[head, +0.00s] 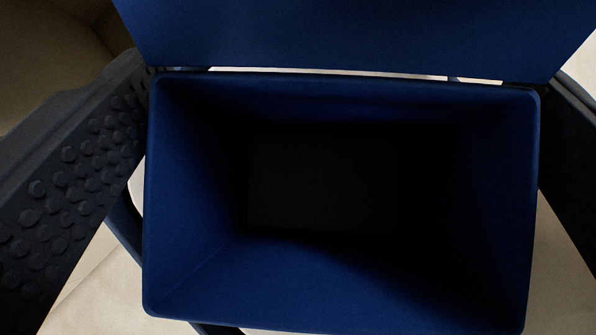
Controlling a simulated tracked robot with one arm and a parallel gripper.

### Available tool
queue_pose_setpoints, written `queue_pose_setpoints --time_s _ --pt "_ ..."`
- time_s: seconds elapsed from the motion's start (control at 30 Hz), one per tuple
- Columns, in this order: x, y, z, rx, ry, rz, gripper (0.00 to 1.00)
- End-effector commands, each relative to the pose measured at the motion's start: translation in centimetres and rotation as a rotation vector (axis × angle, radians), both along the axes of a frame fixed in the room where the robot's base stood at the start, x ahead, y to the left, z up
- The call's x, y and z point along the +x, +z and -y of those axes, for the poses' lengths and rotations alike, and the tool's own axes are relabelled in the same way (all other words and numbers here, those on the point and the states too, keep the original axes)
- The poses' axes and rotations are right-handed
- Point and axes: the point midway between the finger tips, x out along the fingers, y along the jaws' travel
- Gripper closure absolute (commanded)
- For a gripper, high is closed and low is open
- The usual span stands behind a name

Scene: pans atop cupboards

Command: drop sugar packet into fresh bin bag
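A blue rectangular bin (190,200) fills the middle of the head view, seen from above. Its hinged lid (360,35) stands open at the top of the picture. The inside is dark and I make out nothing in it. I see no separate bag lining and no sugar packet. My gripper (340,190) is open above the bin, with one dark studded finger at the left edge and the other at the right edge.
A pale floor or cloth-like surface (95,295) shows around the bin at the lower left and lower right. A dim brownish area (50,50) lies at the upper left.

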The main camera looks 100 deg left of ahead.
Motion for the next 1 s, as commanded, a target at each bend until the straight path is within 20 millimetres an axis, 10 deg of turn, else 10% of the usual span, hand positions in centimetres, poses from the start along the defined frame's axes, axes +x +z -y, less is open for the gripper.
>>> queue_pose_setpoints --time_s 0.43,1.0 --pt "-0.8 0.8 0.2 0.000 0.000 -0.001 0.00" --pt "-7.1 7.2 1.2 0.000 0.000 0.001 0.00"
